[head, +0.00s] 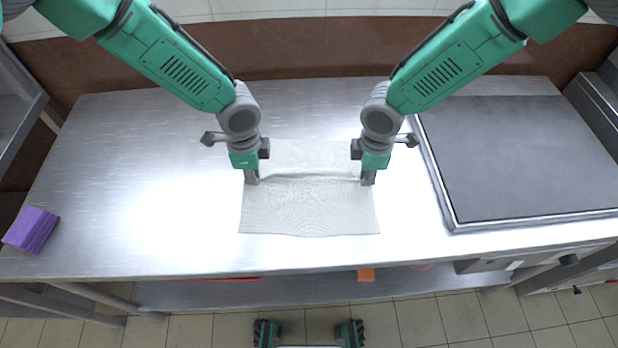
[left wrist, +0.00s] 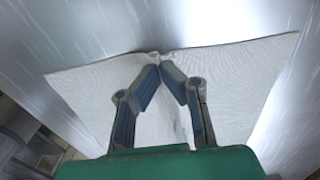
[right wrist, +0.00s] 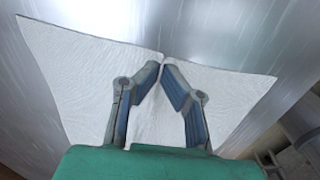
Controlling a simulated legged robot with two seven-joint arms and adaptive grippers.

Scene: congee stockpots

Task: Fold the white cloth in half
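The white cloth (head: 310,210) lies on the steel table, spread out, with a raised crease running across it between my two grippers. My left gripper (head: 251,179) is at the cloth's left edge. In the left wrist view, its fingertips (left wrist: 161,62) come together on a pinched bit of the cloth (left wrist: 235,75). My right gripper (head: 367,180) is at the cloth's right edge. In the right wrist view, its fingertips (right wrist: 162,62) close on a pinched bit of the cloth (right wrist: 75,75). The fingers partly hide the pinched edges.
The steel table (head: 130,170) is clear around the cloth. A purple block (head: 31,229) sits at its left end. A flat grey plate with a raised metal rim (head: 530,150) takes up the right side. An orange item (head: 365,275) shows below the table's near edge.

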